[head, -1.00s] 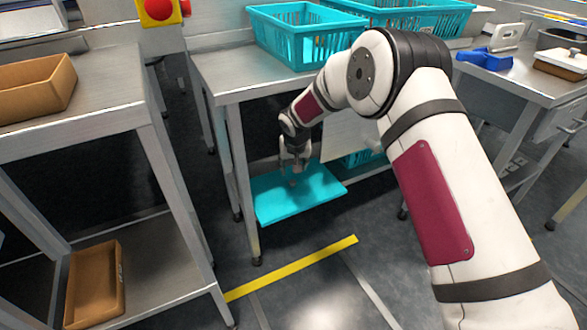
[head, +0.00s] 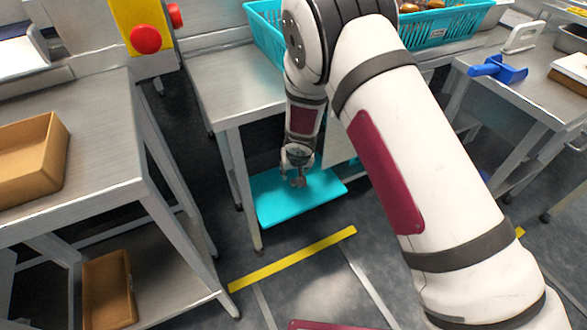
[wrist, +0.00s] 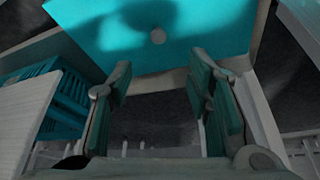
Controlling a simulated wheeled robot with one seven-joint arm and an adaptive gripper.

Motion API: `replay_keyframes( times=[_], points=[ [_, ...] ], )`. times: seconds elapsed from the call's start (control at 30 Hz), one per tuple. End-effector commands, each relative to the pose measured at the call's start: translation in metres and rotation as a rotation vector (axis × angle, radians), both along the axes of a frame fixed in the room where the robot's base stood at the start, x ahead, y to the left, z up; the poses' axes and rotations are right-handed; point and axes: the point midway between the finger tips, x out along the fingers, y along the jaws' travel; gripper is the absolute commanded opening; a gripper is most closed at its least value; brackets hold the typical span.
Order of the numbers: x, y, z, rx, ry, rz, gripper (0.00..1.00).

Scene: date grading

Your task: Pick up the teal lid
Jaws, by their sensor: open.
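The teal lid (head: 285,208) is a flat panel on the low shelf of the middle metal table in the head view. It also fills the top of the wrist view (wrist: 210,30), with a small round grey knob (wrist: 158,36) on its face. My gripper (head: 298,182) is over the lid in the head view. In the wrist view my gripper (wrist: 157,82) has its two fingers well apart with nothing between them. The knob lies ahead of the fingertips, roughly centred between them. A shadow falls on the lid around the knob. I cannot tell the exact gap.
The middle table's top (head: 232,88) and legs stand close around my forearm. A teal basket (head: 265,22) sits on that table. A blue crate (wrist: 68,100) is beside the lid in the wrist view. A left table holds a brown tray (head: 50,165). Yellow tape (head: 295,258) marks the floor.

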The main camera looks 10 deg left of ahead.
Motion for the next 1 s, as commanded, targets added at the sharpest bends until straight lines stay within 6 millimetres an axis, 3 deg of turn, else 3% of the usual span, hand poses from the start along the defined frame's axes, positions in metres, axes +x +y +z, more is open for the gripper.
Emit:
replay_keyframes(
  times=[0.17,0.5,0.83,1.0],
  points=[
    [-0.008,-0.002,-0.007,0.003,0.015,0.003,0.46],
    [0.016,0.004,-0.064,0.005,0.013,0.003,0.46],
    [0.026,0.006,-0.087,0.004,0.013,0.002,0.46],
    [0.037,0.007,-0.11,0.006,0.013,0.001,0.46]
  ],
)
